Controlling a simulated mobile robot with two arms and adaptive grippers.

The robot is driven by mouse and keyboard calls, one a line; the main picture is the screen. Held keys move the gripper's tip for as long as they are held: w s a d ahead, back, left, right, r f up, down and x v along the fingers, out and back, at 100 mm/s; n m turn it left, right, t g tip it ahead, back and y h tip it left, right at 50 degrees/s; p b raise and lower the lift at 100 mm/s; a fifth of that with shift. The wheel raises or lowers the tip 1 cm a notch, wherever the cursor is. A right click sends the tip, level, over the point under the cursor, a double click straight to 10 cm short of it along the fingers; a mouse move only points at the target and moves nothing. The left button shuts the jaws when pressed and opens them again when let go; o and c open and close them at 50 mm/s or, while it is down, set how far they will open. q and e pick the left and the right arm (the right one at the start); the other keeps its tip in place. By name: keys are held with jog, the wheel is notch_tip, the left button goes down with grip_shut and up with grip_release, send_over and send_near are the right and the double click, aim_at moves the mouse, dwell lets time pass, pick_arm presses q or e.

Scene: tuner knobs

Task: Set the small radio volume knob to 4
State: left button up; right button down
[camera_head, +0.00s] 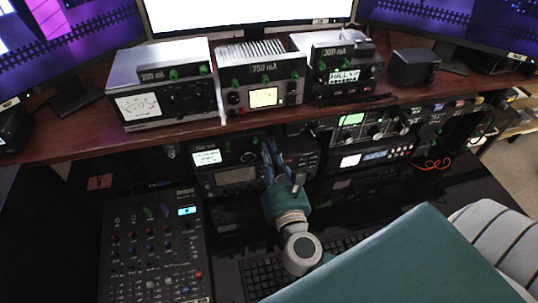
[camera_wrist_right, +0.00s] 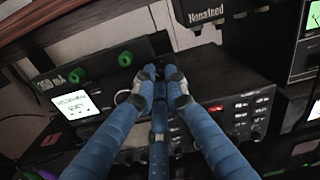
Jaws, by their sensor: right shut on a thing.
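The radio that my right gripper reaches stands under the desk shelf, a dark unit with a lit white display (camera_head: 207,157); this display also shows in the right wrist view (camera_wrist_right: 75,105). My right gripper (camera_head: 270,150) is at the right part of the radio's front. In the right wrist view its blue fingers (camera_wrist_right: 158,76) close together on a small knob at the panel. The fingers hide the knob, so its pointer and the number 4 cannot be read. My left gripper is not in view.
Green knobs (camera_wrist_right: 125,59) sit on a plate above the radio, close to the fingers. A panel of small buttons (camera_wrist_right: 240,115) lies right of them. A mixer (camera_head: 152,250) stands front left, and a keyboard (camera_head: 262,275) lies under my arm. The wooden shelf (camera_head: 70,150) overhangs the radios.

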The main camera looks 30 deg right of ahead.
jog(key=shift+f+m, duration=0.15)
jog(key=shift+m, duration=0.15)
jog(key=c, duration=1.8)
grip_release()
jog(key=v, duration=0.8)
